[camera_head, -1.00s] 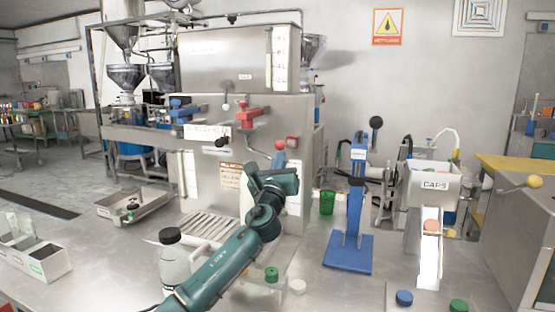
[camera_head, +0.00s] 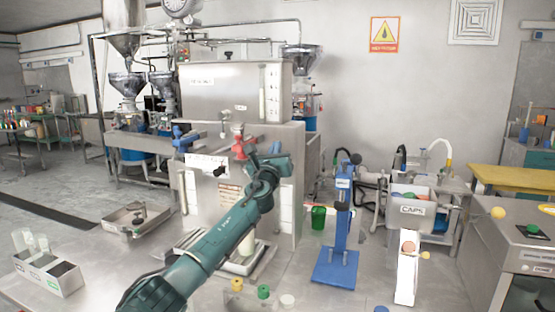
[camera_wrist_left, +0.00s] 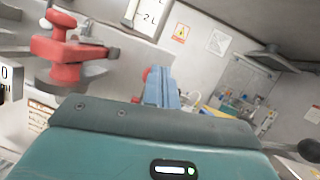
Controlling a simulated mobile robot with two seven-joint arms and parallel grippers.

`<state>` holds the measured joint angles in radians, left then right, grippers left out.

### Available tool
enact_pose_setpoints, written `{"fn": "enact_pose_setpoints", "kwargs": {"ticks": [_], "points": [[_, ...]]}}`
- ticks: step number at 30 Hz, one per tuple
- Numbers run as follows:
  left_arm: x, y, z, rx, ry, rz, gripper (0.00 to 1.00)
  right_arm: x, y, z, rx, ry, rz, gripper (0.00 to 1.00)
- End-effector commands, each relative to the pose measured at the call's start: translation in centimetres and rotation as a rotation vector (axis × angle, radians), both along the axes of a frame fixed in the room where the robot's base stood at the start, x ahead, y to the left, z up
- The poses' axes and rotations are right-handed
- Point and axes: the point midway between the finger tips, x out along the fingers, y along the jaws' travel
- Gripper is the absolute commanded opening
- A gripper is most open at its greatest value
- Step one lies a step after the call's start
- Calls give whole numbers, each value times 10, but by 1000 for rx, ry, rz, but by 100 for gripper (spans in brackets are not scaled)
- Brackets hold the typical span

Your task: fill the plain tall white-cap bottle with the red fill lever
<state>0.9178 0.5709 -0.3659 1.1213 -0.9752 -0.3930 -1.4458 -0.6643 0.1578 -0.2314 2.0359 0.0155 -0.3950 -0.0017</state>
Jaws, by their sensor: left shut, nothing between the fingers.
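The red fill lever (camera_head: 243,148) is on the front of the steel filling machine, beside a blue one. It shows large at the left of the left wrist view (camera_wrist_left: 68,45). My left gripper (camera_head: 276,160) is shut and empty, close to the right of the red lever; I cannot tell whether it touches it. A pale upright thing (camera_head: 247,246), perhaps the bottle, stands on the tray under the red lever, mostly hidden behind my left arm. Its cap is not visible. My right gripper is not in view.
The blue lever (camera_head: 184,140) is left of the red one. A blue press stand (camera_head: 338,240) and a CAPS bin with chute (camera_head: 412,210) stand to the right. Small yellow, green (camera_head: 263,291) and white caps are at the front. A sectioned box (camera_head: 55,275) is at the left.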

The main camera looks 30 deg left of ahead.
Motion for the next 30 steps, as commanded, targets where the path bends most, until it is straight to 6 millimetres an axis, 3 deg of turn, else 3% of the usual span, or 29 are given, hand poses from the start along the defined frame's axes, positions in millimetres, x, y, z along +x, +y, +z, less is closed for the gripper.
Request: {"fn": "enact_pose_setpoints", "kwargs": {"ticks": [10, 30], "points": [[26, 12, 26, 0, -1, 1, 0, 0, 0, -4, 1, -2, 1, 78], [30, 18, 29, -1, 0, 0, 0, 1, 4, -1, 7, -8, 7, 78]]}}
